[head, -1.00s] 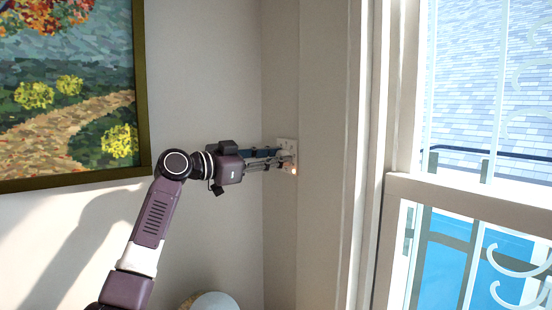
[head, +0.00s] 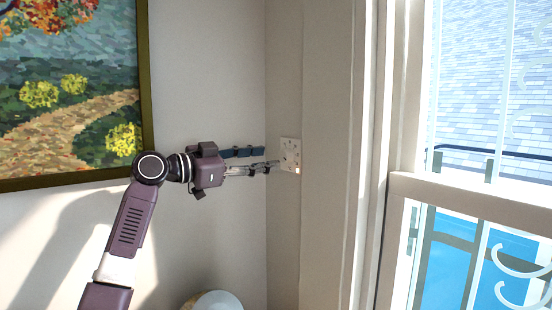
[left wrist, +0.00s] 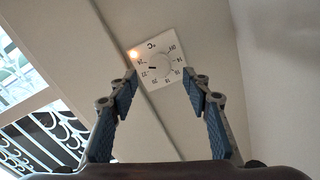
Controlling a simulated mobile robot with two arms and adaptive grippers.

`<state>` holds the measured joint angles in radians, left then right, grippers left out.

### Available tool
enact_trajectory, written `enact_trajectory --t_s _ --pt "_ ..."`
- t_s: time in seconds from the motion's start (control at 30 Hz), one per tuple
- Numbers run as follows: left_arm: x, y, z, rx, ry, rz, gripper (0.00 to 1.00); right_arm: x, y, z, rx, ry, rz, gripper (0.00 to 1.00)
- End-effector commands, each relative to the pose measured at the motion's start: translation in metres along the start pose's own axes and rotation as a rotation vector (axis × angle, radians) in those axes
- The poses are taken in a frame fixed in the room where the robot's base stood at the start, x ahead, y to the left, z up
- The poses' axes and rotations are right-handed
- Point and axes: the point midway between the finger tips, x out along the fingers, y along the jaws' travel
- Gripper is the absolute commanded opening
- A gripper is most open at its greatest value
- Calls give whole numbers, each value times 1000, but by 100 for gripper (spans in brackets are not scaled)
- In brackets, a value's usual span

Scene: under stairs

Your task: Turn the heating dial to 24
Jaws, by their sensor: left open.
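The heating dial (left wrist: 163,64) is a round white knob on a square white plate (head: 291,155) on the wall by the window frame. In the left wrist view the plate appears turned, with °C near its top. A dark pointer mark faces left, near the small labels that look like 22 and 24; its exact setting is hard to read. An orange light (left wrist: 134,54) glows at a plate corner. My left gripper (head: 266,159) is open and empty, just short of the plate. Its fingers (left wrist: 160,88) spread either side of the dial without touching it. My right gripper is not in view.
A framed painting (head: 70,95) hangs on the wall at left. The window frame (head: 470,200) with scrolled bars stands at right. A pale rounded object (head: 214,301) shows below the arm. The wall around the plate is clear.

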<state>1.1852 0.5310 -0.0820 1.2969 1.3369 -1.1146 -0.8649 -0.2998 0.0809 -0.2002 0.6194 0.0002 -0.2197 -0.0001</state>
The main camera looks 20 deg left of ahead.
Motion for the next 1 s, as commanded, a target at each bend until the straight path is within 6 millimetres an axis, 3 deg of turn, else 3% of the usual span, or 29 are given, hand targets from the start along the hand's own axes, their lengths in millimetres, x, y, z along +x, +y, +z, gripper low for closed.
enact_trajectory --t_s 0.1,0.33,1.0 --pt "-26 0 2 2 -4 -2 44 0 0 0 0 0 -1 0" --pt "-58 0 2 1 -3 0 44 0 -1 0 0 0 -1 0" --pt "-65 -2 -5 1 -2 1 44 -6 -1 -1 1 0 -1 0"
